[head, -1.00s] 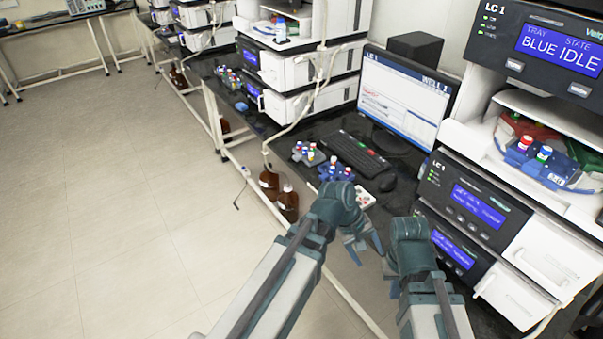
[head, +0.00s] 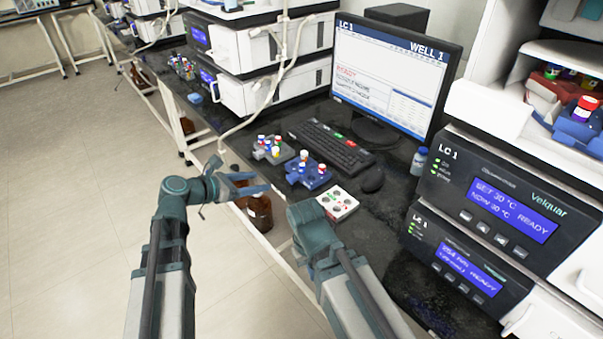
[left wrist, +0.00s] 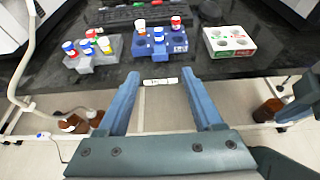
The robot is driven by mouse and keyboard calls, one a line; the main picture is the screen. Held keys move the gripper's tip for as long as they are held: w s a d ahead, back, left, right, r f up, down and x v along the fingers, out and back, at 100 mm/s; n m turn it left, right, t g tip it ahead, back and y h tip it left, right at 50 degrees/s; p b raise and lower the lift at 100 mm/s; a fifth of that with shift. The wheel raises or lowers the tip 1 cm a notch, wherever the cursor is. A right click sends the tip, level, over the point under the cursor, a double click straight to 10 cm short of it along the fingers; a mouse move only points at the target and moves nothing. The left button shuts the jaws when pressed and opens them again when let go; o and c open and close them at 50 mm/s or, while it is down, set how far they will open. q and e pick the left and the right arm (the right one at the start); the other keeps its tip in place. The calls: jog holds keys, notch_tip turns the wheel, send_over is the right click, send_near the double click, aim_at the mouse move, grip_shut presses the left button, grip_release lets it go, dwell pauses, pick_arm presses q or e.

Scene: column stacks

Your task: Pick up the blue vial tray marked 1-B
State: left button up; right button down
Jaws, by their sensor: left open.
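A blue vial tray (head: 314,180) with a few capped vials stands on the black bench in front of the keyboard. It also shows in the left wrist view (left wrist: 174,46), beyond my fingers; its marking is too small to read. Another blue tray (head: 578,134) with vials sits in the open instrument bay at the right. My left gripper (head: 243,174) is open and empty, short of the bench edge, left of and apart from the bench tray. In the left wrist view, its spread fingers (left wrist: 159,80) point toward that tray. My right gripper (head: 312,225) is near the bench edge, its fingers hidden.
A grey vial tray (head: 272,152) stands left of the blue one, and a white tray (head: 338,203) right of it. Behind are the keyboard (head: 330,147), mouse (head: 372,180) and monitor (head: 390,85). Brown bottles (head: 256,211) stand below the bench edge. A small bottle (head: 419,160) stands by the instruments.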

pick_arm(q)
jog(key=b, duration=0.2)
send_near(289, 178)
jog(key=x, duration=0.4)
jog(key=shift+w+d, duration=0.3)
jog(key=shift+w+d+f+b, duration=0.3)
jog(key=shift+d+b, duration=0.05)
jog(key=shift+b, duration=0.15)
jog(key=b+x, duration=0.1)
jog(key=x, duration=0.3)
jog(key=shift+f+b, duration=0.1)
jog(key=shift+b, duration=0.25)
grip_shut()
